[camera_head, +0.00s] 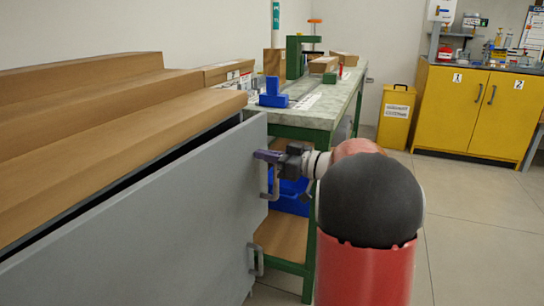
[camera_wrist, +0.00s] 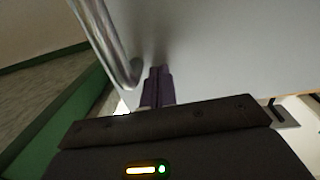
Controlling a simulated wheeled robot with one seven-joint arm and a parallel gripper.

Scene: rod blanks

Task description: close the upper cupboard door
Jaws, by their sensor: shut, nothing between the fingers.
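The grey cupboard door (camera_head: 140,220) fills the lower left of the head view. A dark gap runs between its top edge and the wooden boards behind it. Its upper bar handle (camera_head: 266,182) is near the right edge; in the wrist view a metal handle (camera_wrist: 113,45) runs along the left. My gripper (camera_head: 259,155) is at the door's right edge, by the top of the upper handle. Its purple fingers (camera_wrist: 158,72) are together and empty, pointing at the grey panel (camera_wrist: 230,45) beside the handle. I cannot tell whether they touch it.
A second handle (camera_head: 256,260) sits lower down. Long wooden beams (camera_head: 110,130) lie above the door. A green-framed workbench (camera_head: 315,115) with a blue block (camera_head: 273,92) stands behind. A yellow cabinet (camera_head: 465,110) is far right. The floor (camera_head: 480,230) at right is clear.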

